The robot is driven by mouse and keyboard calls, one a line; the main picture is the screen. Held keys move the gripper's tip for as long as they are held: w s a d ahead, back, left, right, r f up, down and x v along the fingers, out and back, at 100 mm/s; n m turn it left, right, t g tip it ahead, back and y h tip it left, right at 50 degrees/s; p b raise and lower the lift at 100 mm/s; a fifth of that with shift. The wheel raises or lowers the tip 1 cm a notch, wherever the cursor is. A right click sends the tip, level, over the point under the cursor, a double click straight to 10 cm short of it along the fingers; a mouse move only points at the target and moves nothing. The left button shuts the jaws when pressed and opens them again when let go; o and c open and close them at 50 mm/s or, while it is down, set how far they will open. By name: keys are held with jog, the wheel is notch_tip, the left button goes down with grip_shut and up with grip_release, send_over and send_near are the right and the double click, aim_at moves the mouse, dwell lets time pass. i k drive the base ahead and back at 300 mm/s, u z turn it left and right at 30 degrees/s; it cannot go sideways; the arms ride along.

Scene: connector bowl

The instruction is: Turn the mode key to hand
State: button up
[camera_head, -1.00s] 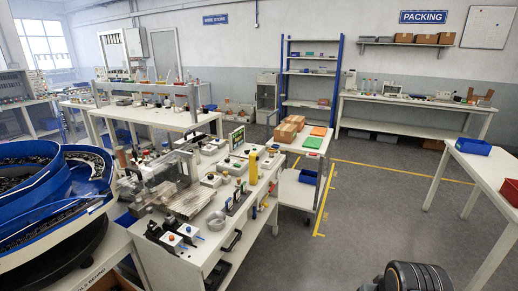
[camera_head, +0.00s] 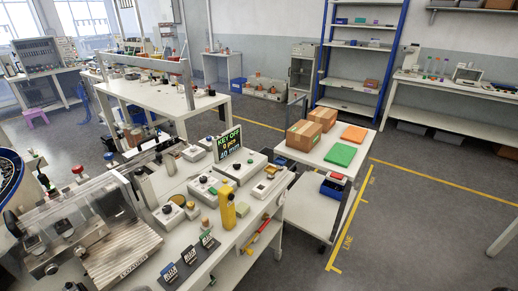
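A small dark display (camera_head: 229,143) stands on the white workbench and reads "KEY OFF", with smaller lines that look like "0 pcs" and "40 mm/s". Around it are several pale control boxes with knobs, among them a box in front of the display (camera_head: 207,188), a box nearer to me (camera_head: 171,213) and a box behind it (camera_head: 194,153). The mode key is too small to make out, and I cannot tell which box carries it. My gripper is not in view.
A yellow bottle (camera_head: 228,211) and small dark stands (camera_head: 189,254) are near the workbench's front edge. A clear-covered machine (camera_head: 95,225) fills its left end. A white cart (camera_head: 327,150) with cartons stands behind right.

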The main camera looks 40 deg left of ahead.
aim_at(236, 167)
jog(key=u, duration=0.3)
jog(key=i, duration=1.1)
jog(key=u, duration=1.65)
jog(key=i, duration=0.85)
jog(key=u, duration=0.85)
